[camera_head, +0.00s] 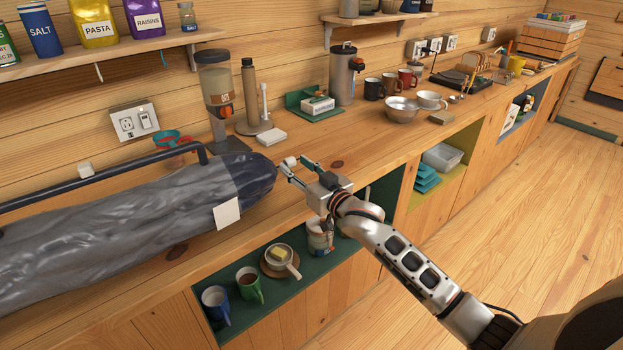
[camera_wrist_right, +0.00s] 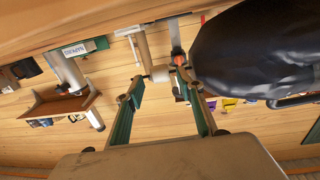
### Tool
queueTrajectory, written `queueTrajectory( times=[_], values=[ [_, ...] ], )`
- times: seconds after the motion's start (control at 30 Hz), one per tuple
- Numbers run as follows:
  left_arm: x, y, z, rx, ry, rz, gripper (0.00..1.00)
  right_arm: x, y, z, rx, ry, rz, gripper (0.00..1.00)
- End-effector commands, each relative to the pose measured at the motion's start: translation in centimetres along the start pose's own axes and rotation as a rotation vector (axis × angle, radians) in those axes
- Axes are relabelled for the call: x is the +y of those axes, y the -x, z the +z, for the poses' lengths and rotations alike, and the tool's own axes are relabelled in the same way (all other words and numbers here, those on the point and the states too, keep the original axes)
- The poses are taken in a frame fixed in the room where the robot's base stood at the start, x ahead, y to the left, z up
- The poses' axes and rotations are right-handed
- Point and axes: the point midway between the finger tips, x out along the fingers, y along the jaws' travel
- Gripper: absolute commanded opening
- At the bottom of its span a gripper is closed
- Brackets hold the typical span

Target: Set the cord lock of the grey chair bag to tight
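The grey chair bag (camera_head: 120,225) lies lengthwise on the wooden counter, its dark end (camera_head: 254,176) toward the right. In the right wrist view its dark end (camera_wrist_right: 245,50) fills the upper right. A small pale cylinder, probably the cord lock (camera_head: 289,161), is just off that end; it also shows in the right wrist view (camera_wrist_right: 160,73). My right gripper (camera_head: 294,167) is at this end of the bag. Its fingers are apart, with the pale cylinder near their tips and a gap on both sides. The cord and the lock's setting are too small to tell. My left gripper is not in view.
A black rail (camera_head: 100,179) runs behind the bag. A dispenser (camera_head: 216,95) and a tall grinder-like object (camera_head: 250,95) stand behind the bag's end. A white tag (camera_head: 227,213) hangs at the bag's front. Mugs and a pan sit in the green shelf (camera_head: 290,300) below.

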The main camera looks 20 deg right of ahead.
Motion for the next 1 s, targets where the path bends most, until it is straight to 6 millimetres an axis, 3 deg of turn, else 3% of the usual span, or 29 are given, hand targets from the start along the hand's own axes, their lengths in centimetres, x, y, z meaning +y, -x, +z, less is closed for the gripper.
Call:
queueTrajectory(
  times=[0.2, 0.4, 0.83, 0.87, 1.0],
  values=[
    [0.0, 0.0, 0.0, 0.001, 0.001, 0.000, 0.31, 0.0, 4.7, 0.1, -0.002, 0.000, 0.000, 0.38],
    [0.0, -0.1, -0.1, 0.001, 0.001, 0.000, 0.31, 0.0, 7.4, 0.1, -0.001, 0.000, 0.000, 0.38],
    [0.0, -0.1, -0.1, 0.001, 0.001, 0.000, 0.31, 0.0, 8.5, 0.0, 0.000, 0.000, 0.000, 0.38],
    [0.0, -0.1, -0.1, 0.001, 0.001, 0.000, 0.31, 0.0, 8.5, 0.0, 0.000, 0.000, 0.000, 0.35],
    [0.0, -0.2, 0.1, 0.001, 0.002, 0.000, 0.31, 0.3, 8.4, 0.2, -0.005, -0.032, -0.006, 0.00]
  ],
)
